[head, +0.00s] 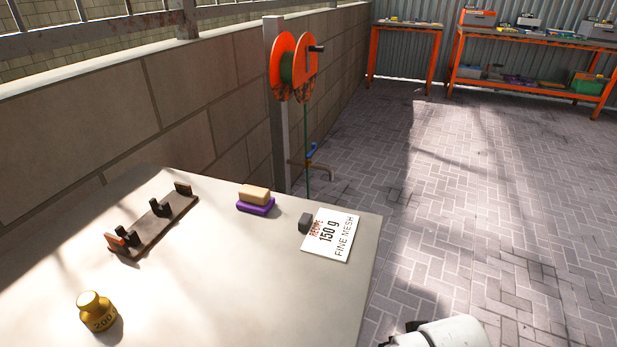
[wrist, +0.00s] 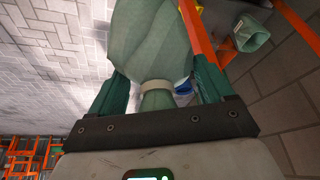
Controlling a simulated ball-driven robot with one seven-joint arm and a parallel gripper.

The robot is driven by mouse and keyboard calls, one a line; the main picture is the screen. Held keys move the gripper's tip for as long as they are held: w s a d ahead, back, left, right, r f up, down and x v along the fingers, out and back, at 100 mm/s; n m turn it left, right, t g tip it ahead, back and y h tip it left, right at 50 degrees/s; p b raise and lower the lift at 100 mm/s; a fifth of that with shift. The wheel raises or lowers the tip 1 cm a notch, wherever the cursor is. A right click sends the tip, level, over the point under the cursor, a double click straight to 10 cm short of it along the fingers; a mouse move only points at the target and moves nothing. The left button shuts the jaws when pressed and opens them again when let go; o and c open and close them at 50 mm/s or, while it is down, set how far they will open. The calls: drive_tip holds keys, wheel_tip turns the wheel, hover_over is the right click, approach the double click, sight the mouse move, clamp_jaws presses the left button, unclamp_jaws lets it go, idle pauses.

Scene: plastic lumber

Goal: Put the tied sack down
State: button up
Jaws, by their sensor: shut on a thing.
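The tied sack (wrist: 152,35) is pale green and fills the top middle of the wrist view. A pale band is tied around its narrow neck. My gripper (wrist: 157,84) is shut on the neck, with one green finger on each side, and the full body of the sack lies beyond the fingers. The sack does not show in the head view. There, only a white part of my arm (head: 450,335) shows at the bottom edge, beyond the right side of the pale table (head: 210,290). What is under the sack cannot be told.
The table holds a brass weight (head: 97,312), a dark rack (head: 153,226), a tan block (head: 254,195) on a purple base and a recipe card (head: 331,237). An orange reel (head: 284,66) stands beside the wall. Orange benches stand far back. Paved floor is open at right.

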drive_tip(key=p+v, duration=0.3)
drive_tip(key=p, duration=0.2)
drive_tip(key=w+p+v, duration=0.1)
drive_tip(key=p+v, duration=0.2)
drive_tip(key=p, duration=0.2)
drive_tip(key=w+r+p+v, duration=0.1)
drive_tip(key=p+v, duration=0.2)
drive_tip(key=p, duration=0.2)
drive_tip(key=shift+a+r, duration=0.25)
drive_tip(key=shift+a, duration=0.05)
drive_tip(key=p, duration=0.1)
drive_tip(key=r+p, duration=0.2)
drive_tip(key=shift+s+d+p, duration=0.25)
drive_tip(key=shift+d+p, duration=0.15)
drive_tip(key=shift+d, duration=0.1)
